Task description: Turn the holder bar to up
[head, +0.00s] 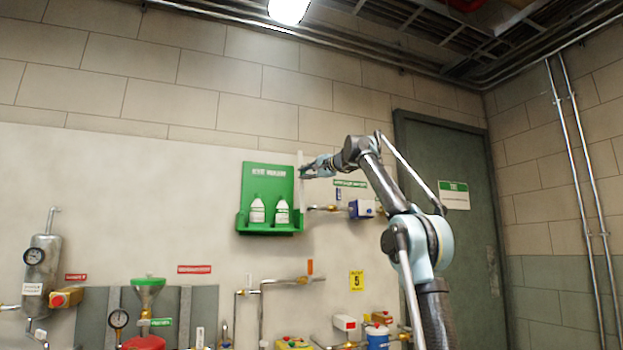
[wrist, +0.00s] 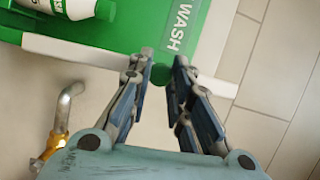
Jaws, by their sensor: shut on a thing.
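The holder bar (head: 299,178) is a slim white bar at the right edge of the green eye wash board (head: 268,181). It stands about upright in the head view. In the wrist view the bar (wrist: 92,59) runs across behind my fingers, showing on both sides of them. My gripper (head: 306,172) reaches it from the right. In the wrist view my gripper (wrist: 164,58) is shut on the middle part of the bar, where a dark green piece shows between the fingers. The fingers hide part of the grip.
Two white bottles (head: 257,209) stand on the green shelf left of the bar. A pipe with a blue box (head: 362,208) is just below my arm. A dark door (head: 450,215) is at the right. Pipes, gauges and valves line the lower wall.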

